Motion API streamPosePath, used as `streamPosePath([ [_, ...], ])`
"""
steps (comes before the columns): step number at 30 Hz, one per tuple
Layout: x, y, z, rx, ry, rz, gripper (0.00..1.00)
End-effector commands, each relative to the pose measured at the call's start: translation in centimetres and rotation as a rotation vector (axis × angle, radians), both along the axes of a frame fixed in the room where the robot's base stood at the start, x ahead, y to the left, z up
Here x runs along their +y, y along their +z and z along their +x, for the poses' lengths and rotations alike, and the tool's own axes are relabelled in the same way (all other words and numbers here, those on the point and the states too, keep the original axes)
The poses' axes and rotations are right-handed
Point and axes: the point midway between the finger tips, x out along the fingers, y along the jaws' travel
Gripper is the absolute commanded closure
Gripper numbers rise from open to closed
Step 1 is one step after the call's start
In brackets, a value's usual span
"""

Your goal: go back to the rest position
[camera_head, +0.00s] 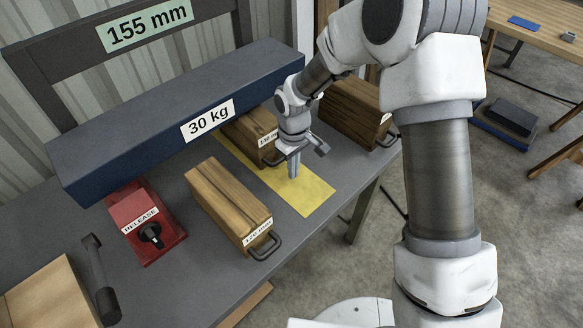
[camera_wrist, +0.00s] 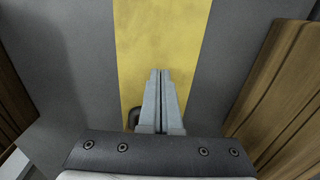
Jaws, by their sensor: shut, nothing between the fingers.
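My gripper (camera_head: 293,166) is shut and empty, pointing down above the yellow strip (camera_head: 312,199) on the grey table. In the wrist view its fingers (camera_wrist: 160,75) are pressed together over the yellow strip (camera_wrist: 160,30). My arm comes down from the upper right in the head view. I cannot tell the exact height of the fingertips above the table.
Wooden blocks stand left (camera_head: 225,200), behind (camera_head: 245,130) and right (camera_head: 350,110) of my gripper. A dark blue beam (camera_head: 140,125) marked 30 kg spans behind. A red release box (camera_head: 146,222) and a black-handled tool (camera_head: 100,280) are at left.

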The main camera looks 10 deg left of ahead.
Motion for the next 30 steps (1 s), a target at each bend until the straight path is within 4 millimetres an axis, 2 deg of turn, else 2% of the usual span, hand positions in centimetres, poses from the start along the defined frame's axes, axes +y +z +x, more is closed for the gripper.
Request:
streamPosePath([
  [3, 0.0, 3.3, 0.1, -0.006, -0.002, 0.003, 1.0],
  [9, 0.0, 7.4, 0.1, -0.003, -0.001, 0.001, 1.0],
  [15, 0.0, 9.6, 0.0, -0.002, -0.001, 0.001, 1.0],
  [25, -0.3, 10.6, 0.0, -0.007, -0.009, -0.001, 1.0],
  [28, -1.4, 12.6, -0.2, -0.03, -0.039, -0.004, 1.0],
  [30, -2.6, 14.7, -0.5, -0.054, -0.073, -0.007, 1.0],
])
